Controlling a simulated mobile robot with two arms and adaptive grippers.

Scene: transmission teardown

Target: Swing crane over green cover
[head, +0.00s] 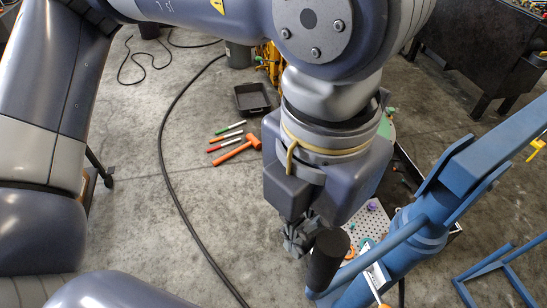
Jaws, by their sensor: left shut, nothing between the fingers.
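The blue crane (403,250) stands at the lower right, with its boom rising toward the right edge. A blue bar runs from it to a thick black cylindrical grip (327,258). My left gripper (297,241) points down just left of the grip. Its fingers are shut with nothing between them, and I cannot tell whether they touch the grip. A green rounded surface (387,128), possibly the green cover, shows only in part behind my left wrist. My right gripper is not in view.
A perforated plate (369,223) with small coloured parts lies beside the crane. An orange mallet (237,149), several coloured-handled tools and a black tray (252,98) lie on the floor. A black cable (167,165) crosses the open concrete. A dark workbench (480,55) stands at upper right.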

